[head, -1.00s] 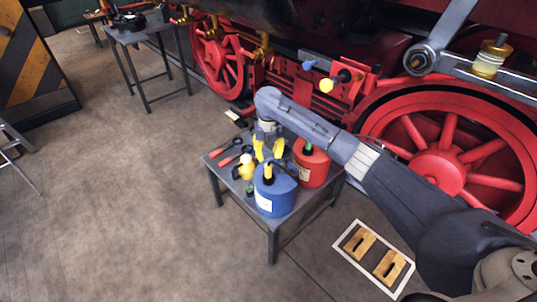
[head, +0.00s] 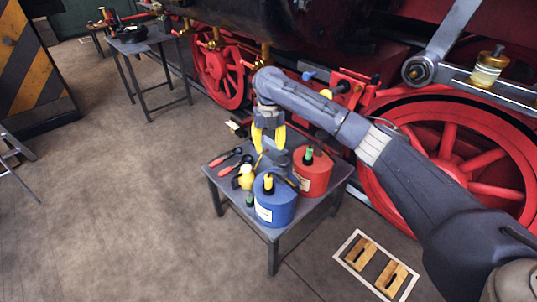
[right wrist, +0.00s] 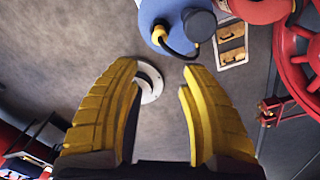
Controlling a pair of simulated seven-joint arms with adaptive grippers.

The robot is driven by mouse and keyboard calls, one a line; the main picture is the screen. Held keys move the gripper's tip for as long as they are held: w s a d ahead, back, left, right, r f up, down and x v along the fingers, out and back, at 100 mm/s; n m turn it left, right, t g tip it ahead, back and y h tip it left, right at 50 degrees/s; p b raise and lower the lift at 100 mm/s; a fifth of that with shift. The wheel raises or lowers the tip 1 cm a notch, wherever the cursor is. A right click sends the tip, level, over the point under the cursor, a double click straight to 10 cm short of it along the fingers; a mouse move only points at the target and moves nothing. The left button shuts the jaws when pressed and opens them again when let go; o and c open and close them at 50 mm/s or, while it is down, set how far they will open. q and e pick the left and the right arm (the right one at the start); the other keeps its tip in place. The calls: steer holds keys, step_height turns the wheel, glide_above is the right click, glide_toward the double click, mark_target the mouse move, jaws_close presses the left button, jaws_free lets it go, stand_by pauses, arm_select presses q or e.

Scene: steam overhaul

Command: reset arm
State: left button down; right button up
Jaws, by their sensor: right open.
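My right gripper (head: 269,147) hangs above the back of the small metal table (head: 276,229), with its yellow fingers pointing down. In the right wrist view the blue can (right wrist: 160,14) is at the top, beyond the fingertips. My left gripper is not in view.
A yellow oiler (head: 245,178) and red-handled tools (head: 231,165) lie on the table's left side. Red locomotive wheels (head: 447,150) stand close behind and to the right. A white-framed mat with wooden blocks (head: 361,251) is on the floor. The floor to the left is open.

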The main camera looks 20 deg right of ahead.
steer(key=s+a+f+m+t+y, duration=0.1)
steer(key=s+a+f+m+t, duration=0.1)
steer(key=s+a+f+m, duration=0.5)
steer(key=s+a+f+m+t+y, duration=0.1)
steer(key=s+a+f+m+t, duration=0.3)
steer(key=s+f, duration=0.65)
steer(key=s+d+m+t+h, duration=0.1)
steer(key=s+d+m+h, duration=0.6)
steer(key=s+d+m, duration=1.3)
steer(key=s+a+f+n+g+y, duration=0.1)
steer(key=s+f, duration=0.2)
steer(key=f, duration=0.8)
steer(key=s+a+f+g+y, duration=0.1)
steer(key=s+f+y, duration=0.1)
steer(key=f, duration=0.9)
steer(key=s+a+f+n+g+y, duration=0.1)
steer(key=s+a+f, duration=0.15)
steer(key=f, duration=0.85)
steer(key=s+d+f+m+g+y, duration=0.1)
steer(key=s+f+m+g, duration=0.1)
steer(key=s+f, duration=1.5)
steer(key=s, duration=0.3)
steer(key=shift+s+f+m+g, duration=0.15)
steer(key=shift+f+m+g, duration=0.05)
steer(key=shift+m+g, duration=0.1)
